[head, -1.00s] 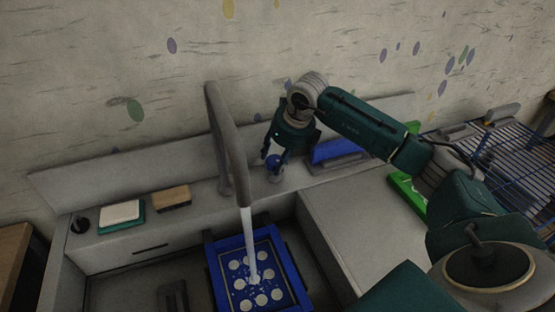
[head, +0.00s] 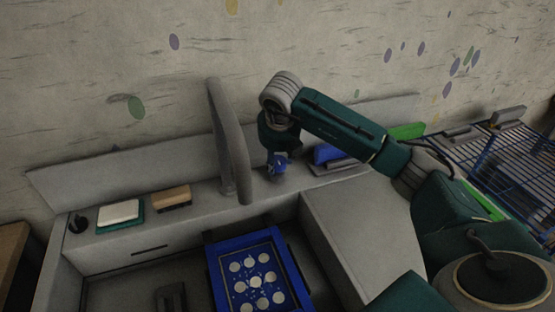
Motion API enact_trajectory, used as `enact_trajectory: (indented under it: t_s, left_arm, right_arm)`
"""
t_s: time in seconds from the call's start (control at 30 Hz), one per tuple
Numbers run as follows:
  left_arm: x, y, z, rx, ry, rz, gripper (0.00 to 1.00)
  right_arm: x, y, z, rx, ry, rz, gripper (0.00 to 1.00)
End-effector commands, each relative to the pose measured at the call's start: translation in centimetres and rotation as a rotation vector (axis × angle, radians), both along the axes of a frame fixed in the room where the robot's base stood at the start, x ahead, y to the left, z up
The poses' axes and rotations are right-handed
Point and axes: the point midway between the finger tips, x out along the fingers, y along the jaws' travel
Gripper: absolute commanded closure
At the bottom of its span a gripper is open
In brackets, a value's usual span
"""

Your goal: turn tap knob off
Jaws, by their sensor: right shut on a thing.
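The grey tap (head: 228,140) arches up from the back ledge of the sink, and no water runs from its spout. The blue tap knob (head: 279,162) is on the ledge just right of the tap. My right gripper (head: 276,160) reaches down to it from above, shut on the knob, with its fingers partly hidden behind the wrist. My left gripper is not in view.
A blue tray (head: 214,272) with several white discs lies in the sink below the spout. A white sponge-like block on a green base (head: 120,213) and a brown block (head: 172,198) sit on the left ledge. A blue wire rack (head: 510,165) stands at right.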

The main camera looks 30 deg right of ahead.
Motion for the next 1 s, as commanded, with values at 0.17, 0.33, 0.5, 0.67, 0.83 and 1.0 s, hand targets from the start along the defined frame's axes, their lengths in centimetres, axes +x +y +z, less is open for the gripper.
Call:
enact_trajectory:
  t_s: [0.17,0.33,0.5,0.67,0.83,1.0]
  left_arm:
    - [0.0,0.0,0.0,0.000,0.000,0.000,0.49]
    - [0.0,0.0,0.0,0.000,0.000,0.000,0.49]
    - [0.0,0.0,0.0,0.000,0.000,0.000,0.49]
    - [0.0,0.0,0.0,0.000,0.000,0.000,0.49]
    - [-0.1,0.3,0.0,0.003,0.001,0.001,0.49]
    - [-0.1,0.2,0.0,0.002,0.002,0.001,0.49]
  right_arm:
    - [0.4,-0.4,0.7,-0.005,-0.020,-0.018,0.83]
    - [0.4,-0.4,0.7,-0.005,-0.020,-0.019,0.83]
    - [0.4,-0.4,0.7,-0.004,-0.019,-0.019,0.45]
    - [0.3,-0.3,0.4,-0.004,-0.013,-0.016,0.40]
    - [0.2,-0.2,0.4,-0.004,-0.009,-0.014,0.40]
    - [-0.3,0.1,2.0,-0.004,-0.011,-0.012,0.40]
